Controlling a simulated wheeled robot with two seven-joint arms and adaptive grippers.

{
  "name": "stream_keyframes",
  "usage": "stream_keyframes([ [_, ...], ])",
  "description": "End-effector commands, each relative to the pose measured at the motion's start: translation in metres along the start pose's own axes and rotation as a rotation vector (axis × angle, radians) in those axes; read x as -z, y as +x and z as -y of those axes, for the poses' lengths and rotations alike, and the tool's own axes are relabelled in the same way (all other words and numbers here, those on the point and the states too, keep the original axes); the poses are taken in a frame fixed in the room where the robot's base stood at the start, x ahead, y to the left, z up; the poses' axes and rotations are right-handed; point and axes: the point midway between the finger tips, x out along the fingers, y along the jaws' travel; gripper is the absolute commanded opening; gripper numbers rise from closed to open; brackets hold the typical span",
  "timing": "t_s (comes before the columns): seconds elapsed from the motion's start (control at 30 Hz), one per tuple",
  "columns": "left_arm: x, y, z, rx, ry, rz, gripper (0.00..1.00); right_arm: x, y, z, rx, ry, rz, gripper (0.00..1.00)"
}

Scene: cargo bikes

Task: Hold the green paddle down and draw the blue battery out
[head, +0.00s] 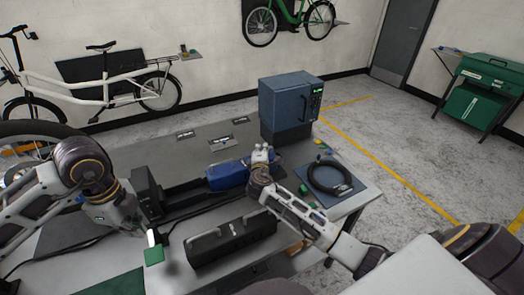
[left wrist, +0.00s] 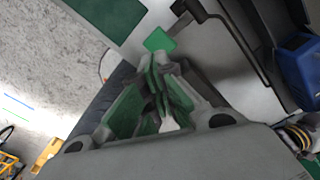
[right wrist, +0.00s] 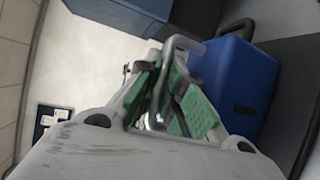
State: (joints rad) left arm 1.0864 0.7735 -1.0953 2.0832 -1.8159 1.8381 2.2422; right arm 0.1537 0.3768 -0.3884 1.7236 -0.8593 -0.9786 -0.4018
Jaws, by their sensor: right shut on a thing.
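The blue battery (head: 227,173) lies on a long black rail (head: 184,192), with a stretch of rail showing between it and the black upright block (head: 146,192) at left. My right gripper (head: 262,154) is shut on the grey handle (right wrist: 180,44) at the battery's right end; the battery also shows in the right wrist view (right wrist: 240,85). The green paddle (head: 154,256) is at the table's front left, also in the left wrist view (left wrist: 160,40). My left gripper (head: 150,236) is at the paddle, fingertips together; I cannot tell whether it presses it.
A blue-grey cabinet (head: 289,102) stands behind the right gripper. A black coiled cable (head: 330,178) lies on a mat at right. A long black case with handles (head: 232,241) lies in front of the battery.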

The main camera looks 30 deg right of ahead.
Motion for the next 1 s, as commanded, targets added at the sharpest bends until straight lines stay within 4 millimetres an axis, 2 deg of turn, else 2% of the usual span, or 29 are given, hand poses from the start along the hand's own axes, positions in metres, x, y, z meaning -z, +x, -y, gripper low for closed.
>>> stream_keyframes([
  [0.2,0.0,-0.034,0.001,0.002,0.002,0.0,0.0,0.0,0.0,-0.005,-0.008,0.002,0.001,0.0],
  [0.4,0.0,-0.057,0.001,0.0,0.001,0.0,0.0,0.0,0.0,-0.005,-0.008,0.002,0.0,0.0],
  [0.6,0.0,-0.068,0.0,-0.001,0.001,-0.001,0.0,0.0,0.0,-0.005,-0.008,0.002,0.0,0.0],
  [0.9,0.0,-0.07,0.0,-0.002,0.001,-0.001,0.0,0.0,0.0,-0.004,-0.007,0.002,0.0,0.0],
  [0.93,0.0,-0.07,0.0,-0.002,0.001,-0.001,0.0,0.0,0.0,-0.004,-0.007,0.002,0.0,0.12],
  [1.0,0.0,-0.069,0.0,-0.002,0.001,-0.001,0.0,0.0,0.0,-0.004,-0.007,0.002,0.001,0.21],
])
